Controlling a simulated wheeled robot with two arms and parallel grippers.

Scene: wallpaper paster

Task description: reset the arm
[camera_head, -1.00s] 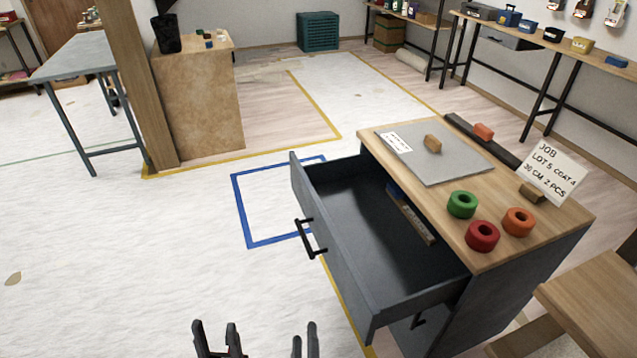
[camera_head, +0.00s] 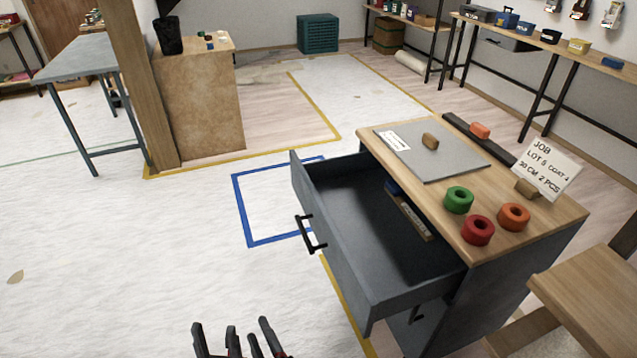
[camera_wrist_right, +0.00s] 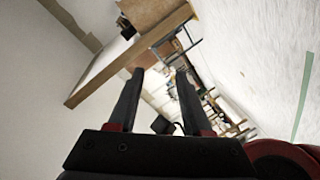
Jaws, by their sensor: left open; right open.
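My left gripper (camera_head: 214,337) is at the bottom edge of the head view, fingers apart and empty. My right gripper (camera_head: 262,340) is just to its right, close beside it. Its two dark fingers also show in the right wrist view (camera_wrist_right: 160,75), spread with nothing between them. Both grippers are over the pale floor, left of the grey cabinet and apart from it. Most of both arms is out of the head view.
The cabinet's drawer (camera_head: 345,265) stands open toward the left, its black handle (camera_head: 311,234) facing the grippers. Green (camera_head: 459,199), red (camera_head: 478,230) and orange (camera_head: 514,216) rolls sit on the top. A wooden stool (camera_head: 590,290) stands at right.

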